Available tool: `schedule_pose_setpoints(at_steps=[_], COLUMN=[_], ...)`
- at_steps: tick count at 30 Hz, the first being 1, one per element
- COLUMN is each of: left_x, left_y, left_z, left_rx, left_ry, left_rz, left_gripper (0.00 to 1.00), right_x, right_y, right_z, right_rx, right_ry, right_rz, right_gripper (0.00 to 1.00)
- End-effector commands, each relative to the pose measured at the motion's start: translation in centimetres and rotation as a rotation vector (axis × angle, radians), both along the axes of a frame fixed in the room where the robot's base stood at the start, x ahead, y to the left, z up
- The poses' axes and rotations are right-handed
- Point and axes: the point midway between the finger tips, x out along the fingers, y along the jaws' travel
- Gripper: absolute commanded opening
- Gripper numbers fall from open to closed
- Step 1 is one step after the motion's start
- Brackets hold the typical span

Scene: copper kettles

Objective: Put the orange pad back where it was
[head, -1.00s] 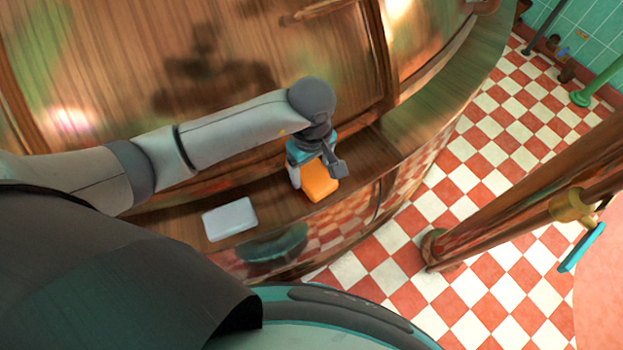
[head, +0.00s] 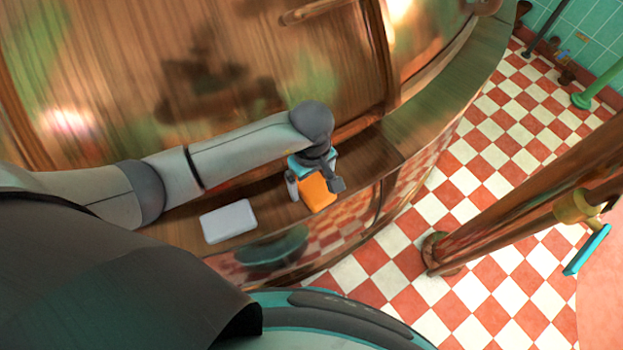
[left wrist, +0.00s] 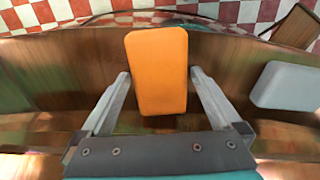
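The orange pad (head: 318,194) is between the fingers of my left gripper (head: 315,186), above the narrow wooden ledge close to its front edge. In the left wrist view the orange pad (left wrist: 158,70) fills the space between the fingertips of my left gripper (left wrist: 160,74), which lie close along its two long sides. It looks wider at its far end there, so it seems tilted against the ledge. Whether it touches the ledge I cannot tell. My right gripper is in neither view.
A pale grey pad (head: 229,221) lies on the ledge to the left; it also shows in the left wrist view (left wrist: 287,86). A large copper kettle (head: 200,70) rises behind the ledge. Checkered floor (head: 480,220) and a copper post (head: 510,215) are at right.

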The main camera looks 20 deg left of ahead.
Motion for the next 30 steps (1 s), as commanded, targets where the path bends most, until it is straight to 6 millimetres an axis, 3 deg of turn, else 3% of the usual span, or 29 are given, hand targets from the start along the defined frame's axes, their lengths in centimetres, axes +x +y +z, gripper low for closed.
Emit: schedule_pose_setpoints(at_steps=[10,24,30], left_x=[0.0,0.1,0.0], left_y=[0.0,0.0,0.0], left_z=[0.5,9.8,11.9], left_rx=[-0.001,0.000,0.000], left_ry=[-0.001,-0.003,-0.001], left_rz=[0.001,-0.002,0.000], left_gripper=[1.00,1.00,1.00], right_x=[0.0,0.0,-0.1], right_y=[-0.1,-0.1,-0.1], right_z=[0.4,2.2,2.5], right_rx=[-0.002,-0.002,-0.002], right_ry=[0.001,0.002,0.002], right_rz=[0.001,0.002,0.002], right_gripper=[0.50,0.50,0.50])
